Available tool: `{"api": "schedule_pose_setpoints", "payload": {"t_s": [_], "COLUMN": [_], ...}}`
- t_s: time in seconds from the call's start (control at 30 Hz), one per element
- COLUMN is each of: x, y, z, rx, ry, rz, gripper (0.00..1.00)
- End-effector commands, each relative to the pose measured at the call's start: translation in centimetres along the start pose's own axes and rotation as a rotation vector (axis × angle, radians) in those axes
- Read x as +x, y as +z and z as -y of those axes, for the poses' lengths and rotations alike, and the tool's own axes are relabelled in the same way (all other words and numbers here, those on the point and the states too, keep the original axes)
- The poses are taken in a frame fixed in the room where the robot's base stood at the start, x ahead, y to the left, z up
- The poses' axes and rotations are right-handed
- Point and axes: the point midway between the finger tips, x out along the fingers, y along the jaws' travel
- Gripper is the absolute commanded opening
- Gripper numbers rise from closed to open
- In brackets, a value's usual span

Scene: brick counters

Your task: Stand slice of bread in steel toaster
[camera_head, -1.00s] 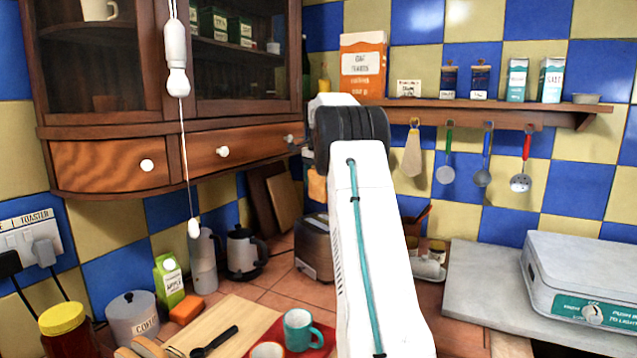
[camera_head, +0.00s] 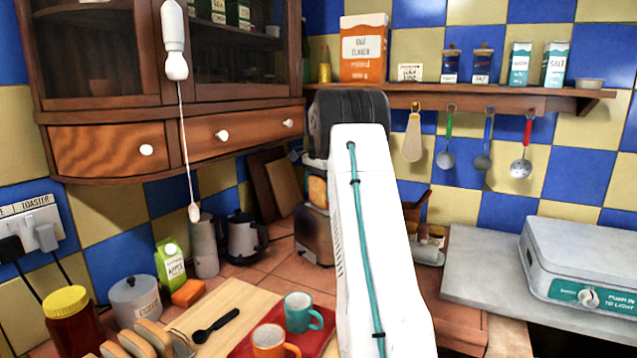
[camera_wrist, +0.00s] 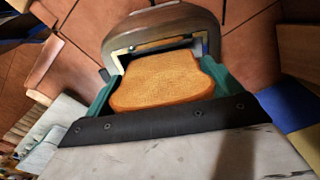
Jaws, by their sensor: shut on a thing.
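The slice of bread (camera_wrist: 163,80) is golden brown and held flat between the teal fingers of my gripper (camera_wrist: 160,72) in the wrist view. Its far end points at the steel toaster (camera_wrist: 160,22), where part of a slot with a bright rim shows beyond the slice. In the head view the slice (camera_head: 317,191) appears just above the steel toaster (camera_head: 313,238), left of my white arm. My arm hides the toaster's right side and most of my gripper there. I cannot tell whether the slice's lower edge is inside the slot.
Wooden boards (camera_head: 283,188) lean behind the toaster. A red tray (camera_head: 322,343) with a teal mug (camera_head: 300,313) and orange mug (camera_head: 270,342) lies in front.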

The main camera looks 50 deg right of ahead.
Motion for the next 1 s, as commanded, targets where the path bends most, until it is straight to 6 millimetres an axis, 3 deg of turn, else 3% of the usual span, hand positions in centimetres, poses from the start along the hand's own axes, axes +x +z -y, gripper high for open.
{"api": "schedule_pose_setpoints", "payload": {"t_s": [0.6, 1.0], "x": [4.6, 5.3], "y": [0.1, 0.1], "z": [0.0, 0.0], "rx": [0.0, 0.0], "ry": [0.0, -0.001], "rz": [0.0, 0.0], "gripper": [0.69, 0.69]}}
